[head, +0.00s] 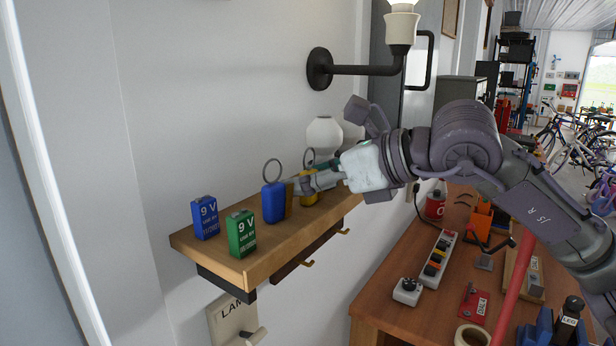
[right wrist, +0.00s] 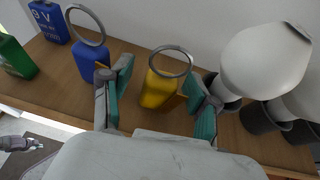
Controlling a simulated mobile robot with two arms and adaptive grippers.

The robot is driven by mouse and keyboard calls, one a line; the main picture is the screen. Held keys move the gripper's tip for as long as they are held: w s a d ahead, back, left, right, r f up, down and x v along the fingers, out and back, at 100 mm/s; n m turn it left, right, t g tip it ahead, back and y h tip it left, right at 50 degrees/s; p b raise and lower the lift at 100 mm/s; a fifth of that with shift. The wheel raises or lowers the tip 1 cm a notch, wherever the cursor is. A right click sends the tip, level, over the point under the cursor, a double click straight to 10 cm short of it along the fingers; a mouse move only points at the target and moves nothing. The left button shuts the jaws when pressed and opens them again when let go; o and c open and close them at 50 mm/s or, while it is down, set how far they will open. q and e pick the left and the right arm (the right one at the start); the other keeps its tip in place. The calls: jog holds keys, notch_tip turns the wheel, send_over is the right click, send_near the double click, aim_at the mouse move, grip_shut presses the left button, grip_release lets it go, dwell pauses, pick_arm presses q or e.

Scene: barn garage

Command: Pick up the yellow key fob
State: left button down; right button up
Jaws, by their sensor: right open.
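The yellow key fob (right wrist: 156,90) stands on the wooden shelf, with its grey ring on top. In the head view only a part of it (head: 309,198) shows behind my right gripper (head: 309,181). In the right wrist view my right gripper (right wrist: 158,98) is open, with one finger on each side of the yellow fob. I cannot tell whether a finger touches it. A blue key fob (head: 273,203) with a ring stands just left of the left finger.
The shelf (head: 282,238) also holds a blue 9 V battery (head: 205,217) and a green one (head: 241,232). White bulb-like things in dark holders (right wrist: 264,62) stand close right of the fingers. A wall lamp (head: 350,70) is above. A cluttered workbench (head: 390,310) is below.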

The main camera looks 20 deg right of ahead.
jog(key=shift+s+d, duration=0.1)
jog(key=c, duration=1.1)
jog(key=shift+r, duration=0.1)
notch_tip(320, 180, up, 9)
jog(key=shift+r+b, duration=0.1)
jog(key=shift+b, duration=0.75)
jog(key=shift+r, duration=0.35)
